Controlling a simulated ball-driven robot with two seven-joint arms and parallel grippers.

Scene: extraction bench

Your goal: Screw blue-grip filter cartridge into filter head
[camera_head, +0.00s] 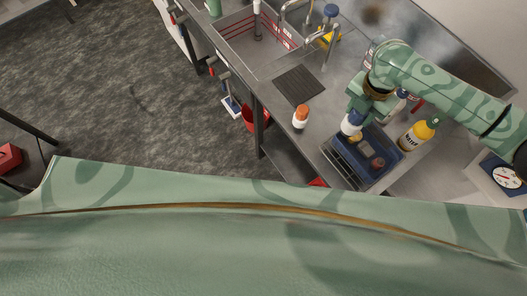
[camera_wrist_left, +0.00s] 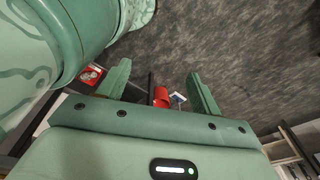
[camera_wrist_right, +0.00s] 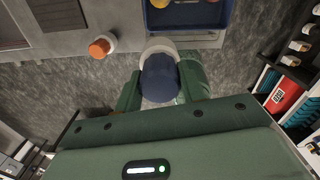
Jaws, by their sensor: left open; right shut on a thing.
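The blue-grip filter cartridge (camera_wrist_right: 160,78) is white with a dark blue round grip. My right gripper (camera_wrist_right: 162,88) is shut on it, with one finger on each side of the grip. In the head view the cartridge (camera_head: 352,124) shows below my right gripper (camera_head: 356,110), at the far left corner of a blue tray; I cannot tell whether it touches anything. My left gripper (camera_wrist_left: 158,85) is open and empty, with floor beyond its fingers; it is not in the head view. I cannot make out the filter head with certainty.
A white, orange-capped cartridge (camera_head: 300,118) stands at the bench edge. A sink (camera_head: 240,48) lies further back, and a dial scale (camera_head: 507,176) sits at the right.

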